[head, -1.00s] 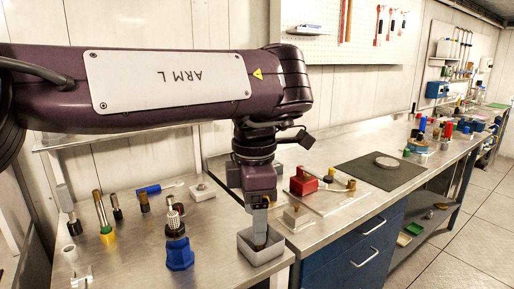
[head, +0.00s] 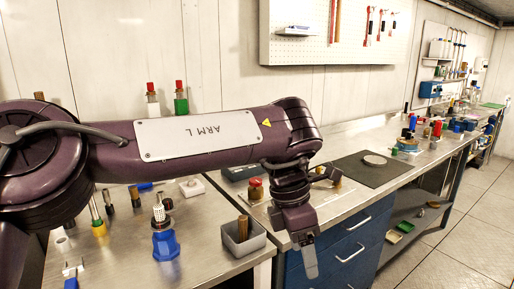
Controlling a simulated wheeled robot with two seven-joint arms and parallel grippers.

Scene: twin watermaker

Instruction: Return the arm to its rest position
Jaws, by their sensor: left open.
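My left arm, marked ARM L, comes in from the left and reaches across the bench in the head view. Its gripper (head: 308,258) points down in front of the blue drawers, just beyond the bench's front edge. It is seen side-on, open, with nothing visible in it. It is to the right of a small grey bin (head: 240,248) and apart from it. A brown cylinder (head: 243,229) stands in the bin. My right gripper is not in view.
A blue-based fitting (head: 165,243) stands on the left bench, with several small upright parts behind it. A red-topped piece (head: 255,188) and a dark mat (head: 378,168) lie on the right bench. Two red-capped bottles (head: 180,100) show above the arm. The floor at right is clear.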

